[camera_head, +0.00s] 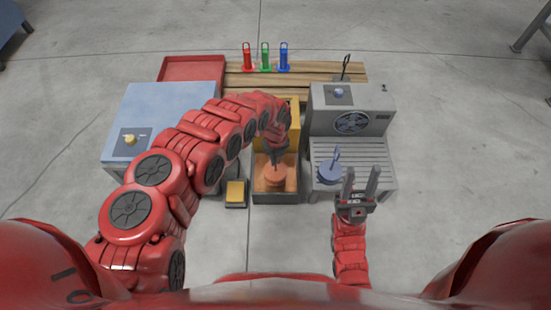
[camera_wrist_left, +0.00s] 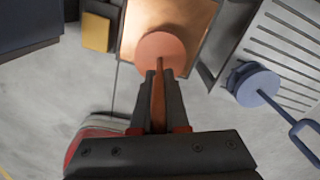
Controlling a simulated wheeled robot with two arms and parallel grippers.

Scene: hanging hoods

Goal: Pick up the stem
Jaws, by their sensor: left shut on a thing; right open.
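An orange round piece (camera_head: 275,178) with a thin upright stem sits in an open box (camera_head: 277,198) with a glowing orange inside. In the left wrist view the round piece (camera_wrist_left: 162,46) lies just beyond my fingertips, and its stem (camera_wrist_left: 158,95) runs between them. My left gripper (camera_head: 276,158) points down over the box and is shut on that stem. My right gripper (camera_head: 361,182) is open and empty, right of a blue round piece (camera_head: 329,174) with a looped stem, which also shows in the left wrist view (camera_wrist_left: 255,87). I cannot tell whether the orange piece touches the box floor.
The blue piece rests on a grey slatted bench with a fan housing (camera_head: 351,122). A blue-topped cabinet (camera_head: 150,105) stands left, a yellow pedal (camera_head: 235,192) beside the box. Behind are a red tray (camera_head: 190,68) and wooden planks (camera_head: 320,70) with red, green and blue looped pieces.

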